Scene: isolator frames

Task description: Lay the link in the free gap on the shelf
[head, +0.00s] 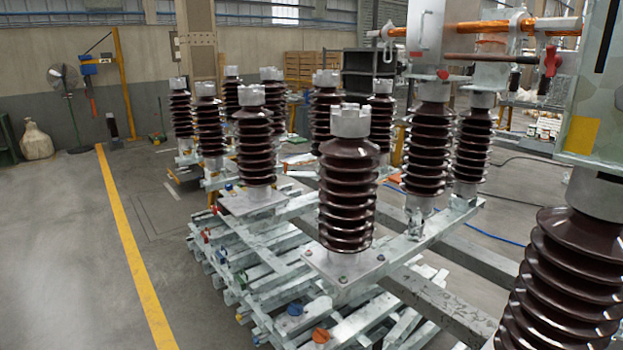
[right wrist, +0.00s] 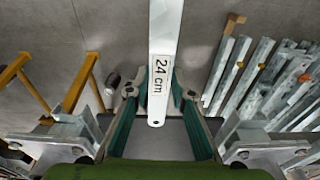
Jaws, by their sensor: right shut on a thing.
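In the right wrist view, a flat, pale link (right wrist: 166,28) marked "24 cm" runs from the top edge down between the fingers of my right gripper (right wrist: 159,92). The gripper is shut on the link near its lower end, which has a small hole. The link's far end is cut off by the top of the picture. My left gripper is in neither view, and no gripper shows in the head view. I cannot pick out the free gap on the shelf; a dark shelf unit (head: 358,84) stands far back in the head view.
Brown ribbed insulators (head: 348,195) stand on galvanised frames (head: 345,270), with one close at the right edge (head: 565,285). Loose bars (right wrist: 228,75) lie right in the wrist view; yellow bars (right wrist: 83,80) are at left.

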